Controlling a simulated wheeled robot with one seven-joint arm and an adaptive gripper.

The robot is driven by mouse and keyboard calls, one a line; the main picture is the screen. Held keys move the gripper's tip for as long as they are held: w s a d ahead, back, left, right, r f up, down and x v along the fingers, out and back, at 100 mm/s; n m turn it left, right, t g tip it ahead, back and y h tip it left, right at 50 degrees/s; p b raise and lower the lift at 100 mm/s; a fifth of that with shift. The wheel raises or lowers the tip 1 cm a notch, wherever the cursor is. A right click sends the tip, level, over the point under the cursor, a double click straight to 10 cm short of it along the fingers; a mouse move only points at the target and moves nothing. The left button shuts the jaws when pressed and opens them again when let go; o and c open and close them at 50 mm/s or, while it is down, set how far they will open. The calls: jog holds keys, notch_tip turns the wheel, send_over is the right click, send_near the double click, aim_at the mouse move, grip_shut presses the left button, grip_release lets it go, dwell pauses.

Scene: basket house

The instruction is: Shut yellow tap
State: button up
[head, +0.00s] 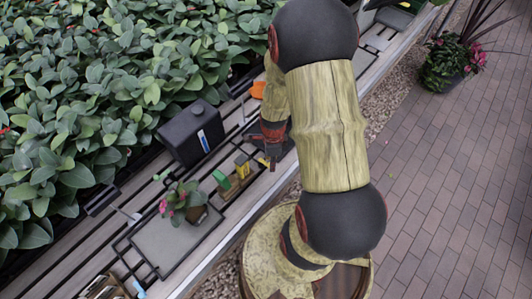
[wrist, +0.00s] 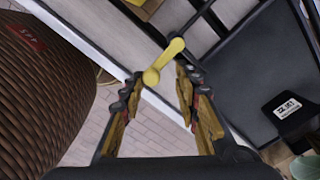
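The yellow tap (wrist: 166,60) shows in the wrist view as a short lever with rounded ends. It lies slanted just beyond and between the fingertips of my gripper (wrist: 158,82). The fingers are spread apart, with nothing held between them. I cannot tell whether the lever touches a finger. In the head view my gripper (head: 271,158) hangs over the slatted bench, partly hidden by my arm. I cannot pick out the tap for sure in the head view.
A dark box (head: 192,134) and a potted pink flower (head: 186,200) stand on the bench. Dense shrubs (head: 90,80) line the back. Brick paving (head: 450,190) lies open at right.

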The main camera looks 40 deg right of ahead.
notch_tip(320, 180, up, 7)
jog(key=p, duration=0.5)
jog(key=shift+f, duration=0.2)
